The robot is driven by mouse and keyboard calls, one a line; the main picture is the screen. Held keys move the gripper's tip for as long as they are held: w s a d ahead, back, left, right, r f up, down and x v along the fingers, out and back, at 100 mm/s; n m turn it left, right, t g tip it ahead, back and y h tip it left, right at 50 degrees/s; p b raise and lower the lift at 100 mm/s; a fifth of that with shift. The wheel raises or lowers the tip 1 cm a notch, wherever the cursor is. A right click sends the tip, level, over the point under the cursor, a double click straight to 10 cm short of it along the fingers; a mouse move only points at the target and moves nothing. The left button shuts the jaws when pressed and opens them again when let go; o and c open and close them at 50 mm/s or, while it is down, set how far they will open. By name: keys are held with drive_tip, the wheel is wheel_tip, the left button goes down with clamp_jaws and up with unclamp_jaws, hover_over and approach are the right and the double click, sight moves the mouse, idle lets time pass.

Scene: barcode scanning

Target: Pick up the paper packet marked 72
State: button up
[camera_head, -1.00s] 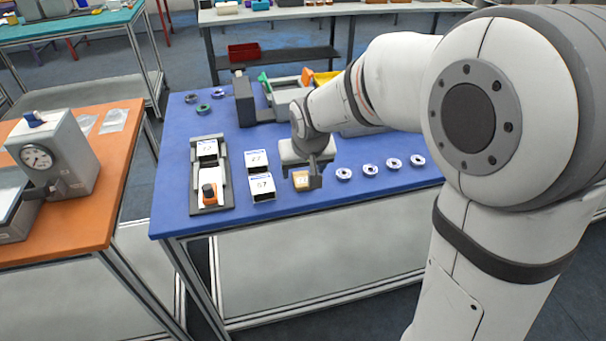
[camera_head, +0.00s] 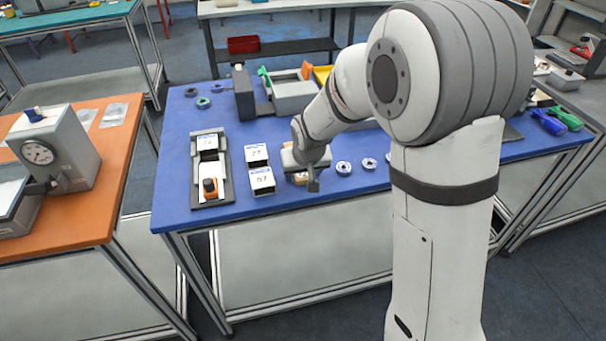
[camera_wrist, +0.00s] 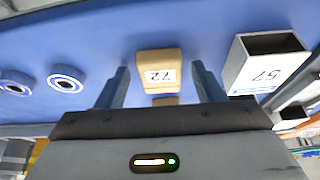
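The tan paper packet marked 72 (camera_wrist: 159,72) lies on the blue table in the wrist view, its label upside down. My gripper (camera_wrist: 160,68) is open, with one blue-grey finger on each side of the packet and visible gaps between. A second tan patch (camera_wrist: 165,101) shows just below it, partly hidden by the gripper body; I cannot tell what it is. In the head view my gripper (camera_head: 313,180) is low over the table and hides most of the packet.
A white box marked 57 (camera_wrist: 262,68) stands right of the packet in the wrist view. In the head view another white box (camera_head: 257,154) stands behind it, with a grey scanner fixture (camera_head: 226,178) to the left. Several round parts (camera_head: 343,168) lie right of my gripper.

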drive_tip(key=c, duration=0.9)
drive_tip(key=shift+c, duration=0.3)
